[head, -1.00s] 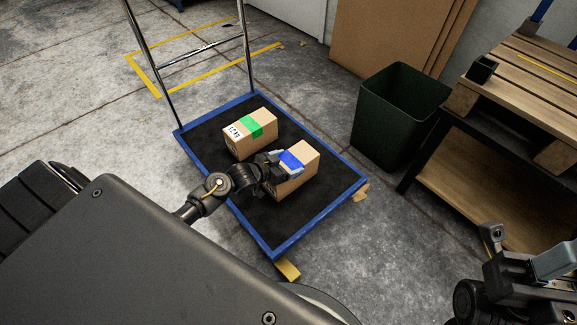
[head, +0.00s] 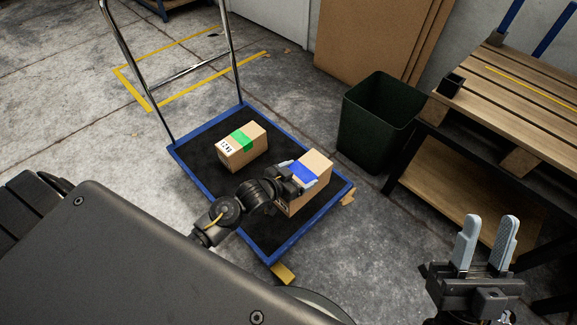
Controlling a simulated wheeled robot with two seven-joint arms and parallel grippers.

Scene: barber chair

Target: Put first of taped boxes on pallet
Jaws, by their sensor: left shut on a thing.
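A cardboard box with blue tape (head: 318,169) is at the right side of a blue-edged cart (head: 216,125). My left gripper (head: 297,178) is shut on this box at its taped side, and its fingers partly hide it. I cannot tell clearly whether the box is clear of the cart's deck. A cardboard box with green tape (head: 242,146) sits on the dark deck to the left. The wooden pallet (head: 535,93) lies on a bench at the right. My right gripper (head: 487,240) is open and empty, fingers upward, in front of the bench.
A dark green bin (head: 372,125) stands between the cart and the bench. The bench has a lower wooden shelf (head: 460,190). Large cardboard sheets (head: 370,40) lean on the wall. The cart's metal handle (head: 185,73) rises behind it.

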